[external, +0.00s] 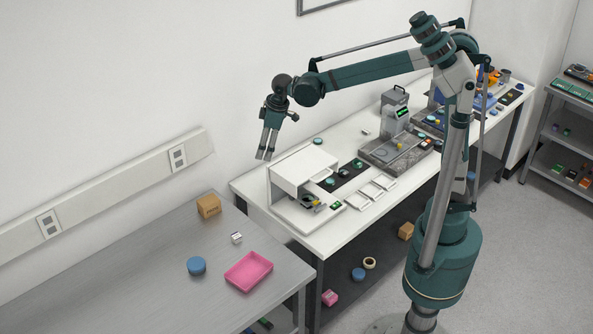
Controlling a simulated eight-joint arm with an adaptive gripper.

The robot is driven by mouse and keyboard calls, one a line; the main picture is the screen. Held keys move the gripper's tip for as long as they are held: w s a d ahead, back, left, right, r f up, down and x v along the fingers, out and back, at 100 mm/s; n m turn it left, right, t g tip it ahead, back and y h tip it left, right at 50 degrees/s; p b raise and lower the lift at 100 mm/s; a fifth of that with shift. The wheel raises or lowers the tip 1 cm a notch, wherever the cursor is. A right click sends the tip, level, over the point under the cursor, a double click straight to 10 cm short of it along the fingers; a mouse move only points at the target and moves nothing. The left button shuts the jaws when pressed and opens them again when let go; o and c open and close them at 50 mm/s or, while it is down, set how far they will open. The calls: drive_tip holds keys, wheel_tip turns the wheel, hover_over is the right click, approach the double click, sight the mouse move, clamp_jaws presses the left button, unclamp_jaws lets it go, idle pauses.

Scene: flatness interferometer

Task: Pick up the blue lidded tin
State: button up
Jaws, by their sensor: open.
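A round blue lidded tin (196,266) stands on the grey metal table at the lower left, left of a pink tray. A similar round blue thing (358,273) lies on the lower shelf under the white bench; it is too small to tell if it has a lid. My gripper (264,157) is open and empty, fingers pointing down. It is in the air in front of the wall, near the left end of the white bench, well above and to the right of the tin on the table.
The grey table (130,280) also holds a pink tray (262,281), a cardboard box (208,206) and a small white item (237,238). A white housing (304,167) stands on the white bench below my gripper. The table's left part is clear.

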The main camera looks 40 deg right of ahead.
drive_tip(key=w+a+f+n+g, duration=0.1)
drive_tip(key=a+f, duration=0.2)
drive_tip(key=a, duration=0.4)
drive_tip(key=w+a+f+n, duration=0.1)
drive_tip(key=a+f, duration=0.1)
drive_tip(key=a, duration=0.4)
drive_tip(key=n+g+h+p, duration=0.1)
drive_tip(key=n+g+h, duration=0.1)
drive_tip(key=n, duration=0.4)
hover_over(196, 263)
drive_tip(key=f, duration=1.8)
drive_tip(key=shift+w+d+f, duration=0.3)
drive_tip(key=shift+d+f, duration=0.05)
drive_tip(key=shift+s+a+f, duration=0.3)
drive_tip(key=shift+a+f, duration=0.05)
drive_tip(key=shift+a, duration=0.05)
drive_tip(key=shift+f, duration=0.15)
drive_tip(key=shift+f+p, duration=0.3)
drive_tip(key=shift+f, duration=0.85)
drive_tip(key=shift+f, duration=0.15)
drive_tip(key=shift+w+f+p, duration=0.1)
drive_tip(key=shift+f+p, duration=0.2)
drive_tip(key=shift+f, duration=2.15)
